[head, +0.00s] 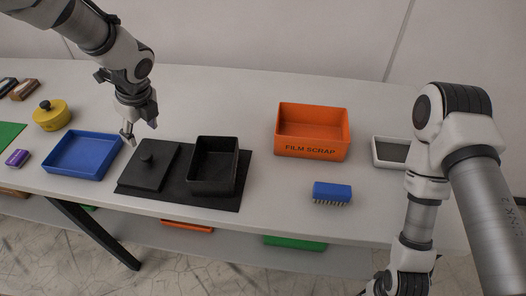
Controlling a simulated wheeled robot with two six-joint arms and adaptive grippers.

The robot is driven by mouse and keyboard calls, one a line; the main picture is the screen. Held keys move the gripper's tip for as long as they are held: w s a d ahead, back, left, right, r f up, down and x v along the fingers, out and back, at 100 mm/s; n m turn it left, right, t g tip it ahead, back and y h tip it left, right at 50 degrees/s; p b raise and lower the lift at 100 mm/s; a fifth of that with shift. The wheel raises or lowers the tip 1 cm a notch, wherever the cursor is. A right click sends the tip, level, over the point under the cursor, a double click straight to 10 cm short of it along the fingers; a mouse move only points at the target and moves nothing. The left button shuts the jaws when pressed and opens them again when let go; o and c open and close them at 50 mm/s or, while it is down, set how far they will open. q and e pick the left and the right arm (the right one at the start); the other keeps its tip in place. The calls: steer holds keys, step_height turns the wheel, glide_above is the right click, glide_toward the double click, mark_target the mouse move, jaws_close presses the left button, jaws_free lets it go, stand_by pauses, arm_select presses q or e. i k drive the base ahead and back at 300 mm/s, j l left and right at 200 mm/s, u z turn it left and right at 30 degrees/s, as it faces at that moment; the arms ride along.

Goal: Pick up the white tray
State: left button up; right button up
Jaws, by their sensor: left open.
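The white tray (376,153) is at the right of the table, a shallow rectangular tray with a grey inside. My right arm passes in front of its right side and hides that part. My right gripper is not visible; the arm runs down past the table's front edge and out of the picture. My left gripper (141,133) is open and empty. It hangs over the table between the blue tray and the black lidded box, far from the white tray.
An orange bin (312,151) marked FILM SCRAP and a blue brush (332,191) stand left of the white tray. A black open box (190,189) and black lid (140,180) lie on a dark mat (215,203). A blue tray (52,165) and yellow pot (52,122) are at left.

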mark_target(389, 152)
steer(key=l+z, duration=0.1)
steer(key=l, duration=0.45)
steer(key=l+z, duration=0.15)
steer(key=l, duration=0.4)
steer(key=i+l+z, duration=0.1)
steer(key=l, duration=0.45)
steer(key=i+l+z, duration=0.15)
steer(key=l, duration=0.4)
steer(key=i+l+z, duration=0.1)
steer(key=l, duration=0.4)
